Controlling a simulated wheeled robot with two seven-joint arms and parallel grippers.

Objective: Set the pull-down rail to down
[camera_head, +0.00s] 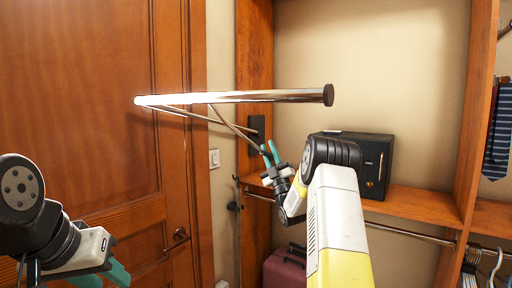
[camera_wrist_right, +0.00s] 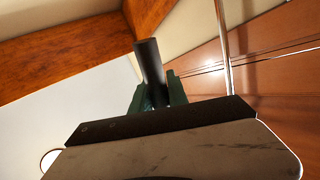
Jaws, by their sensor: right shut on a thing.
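The pull-down rail (camera_head: 235,97) is a shiny chrome bar with a dark end cap, held out roughly level high in the head view. Thin chrome arms link it to a dark bracket (camera_head: 257,134) on the wooden upright. My right gripper (camera_head: 268,153) is below the bar, near the lower end of these arms. In the right wrist view its teal fingers are shut on a dark cylindrical handle (camera_wrist_right: 149,60); the handle's join to the rail is not clear. My left gripper (camera_head: 104,276) is low at the left, its teal fingers apart and empty, partly cut off by the frame.
A black safe (camera_head: 376,165) stands on the wooden shelf (camera_head: 415,203) behind my right arm. A fixed hanging rod (camera_head: 410,236) runs below it. A maroon suitcase (camera_head: 285,268) is at the bottom. A wooden door (camera_head: 85,110) fills the left. Ties hang at the right.

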